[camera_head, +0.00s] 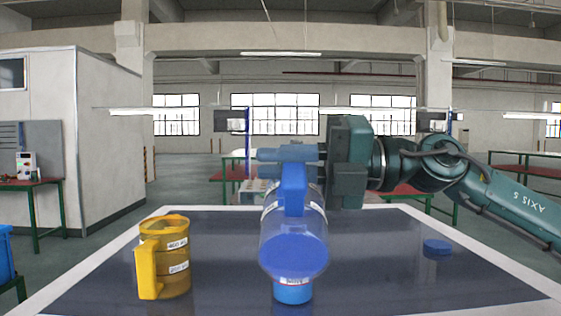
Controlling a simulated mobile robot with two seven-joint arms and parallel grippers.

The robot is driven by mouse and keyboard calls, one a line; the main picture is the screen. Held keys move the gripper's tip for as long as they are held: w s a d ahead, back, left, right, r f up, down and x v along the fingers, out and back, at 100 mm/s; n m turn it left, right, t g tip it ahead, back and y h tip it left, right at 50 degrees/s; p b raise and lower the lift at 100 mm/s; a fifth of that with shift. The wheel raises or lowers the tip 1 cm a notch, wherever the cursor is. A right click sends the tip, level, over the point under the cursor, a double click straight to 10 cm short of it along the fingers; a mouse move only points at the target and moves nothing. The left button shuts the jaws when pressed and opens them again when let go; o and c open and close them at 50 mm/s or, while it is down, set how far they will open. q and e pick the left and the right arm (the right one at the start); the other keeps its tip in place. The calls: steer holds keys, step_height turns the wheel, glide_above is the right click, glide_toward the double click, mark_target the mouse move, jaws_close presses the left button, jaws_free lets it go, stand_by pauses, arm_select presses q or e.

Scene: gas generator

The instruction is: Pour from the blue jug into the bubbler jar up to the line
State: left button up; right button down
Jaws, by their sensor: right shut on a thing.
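My right gripper (285,153) reaches in from the right and is shut on the blue jug, at its upright blue handle (293,188). White label bands show on either side of the handle. Just below and in line with it is a clear rounded vessel (265,228) with a broad blue mass in it, above a narrower blue foot with a small label, on the table. The jug and the vessel overlap, so I cannot tell where one ends, whether blue is flowing, or where the line is. My left gripper is out of view.
A yellow jug (173,257) with a handle and volume labels stands at the left of the dark table (390,280). A flat blue disc (437,247) lies at the right. The table between them and the middle vessel is clear. Benches stand well behind.

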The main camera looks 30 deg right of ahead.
arm_select(q)
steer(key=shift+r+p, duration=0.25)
steer(key=shift+p, duration=0.1)
arm_select(e)
steer(key=shift+r, duration=0.25)
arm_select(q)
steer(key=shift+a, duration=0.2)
arm_select(e)
steer(key=shift+f, duration=0.15)
steer(key=shift+s+a+f+n, duration=0.2)
steer(key=shift+f+n, duration=0.1)
steer(key=shift+f, duration=0.1)
steer(key=shift+s+a+f+n+b, duration=0.15)
steer(key=shift+s+f+n+b, duration=0.2)
steer(key=shift+b, duration=0.35)
steer(key=shift+r, duration=0.15)
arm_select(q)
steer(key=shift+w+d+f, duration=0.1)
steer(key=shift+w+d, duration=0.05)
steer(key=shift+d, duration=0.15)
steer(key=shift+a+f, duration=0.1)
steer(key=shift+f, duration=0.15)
